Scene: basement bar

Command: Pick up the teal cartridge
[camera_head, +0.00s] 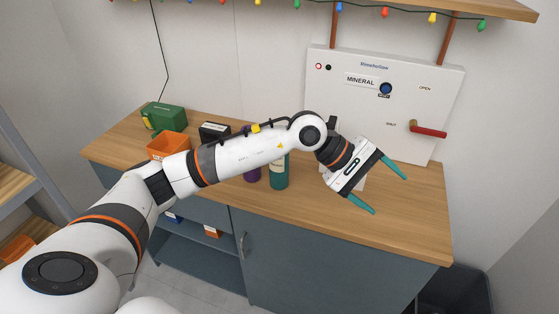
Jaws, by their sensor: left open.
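The teal cartridge (279,174) stands upright on the wooden counter, near the middle, in the head view. My left forearm passes in front of it and hides part of its upper half. My left gripper (382,188) is to the right of the cartridge, apart from it, above the counter. Its two teal fingers are spread wide with nothing between them. My right gripper is not in view.
A purple cartridge (252,174) stands just left of the teal one. An orange bin (168,145), a green case (163,117) and a black box (214,132) are at the left. A white panel (384,105) with a red lever (429,131) stands behind. The counter's right end (420,220) is clear.

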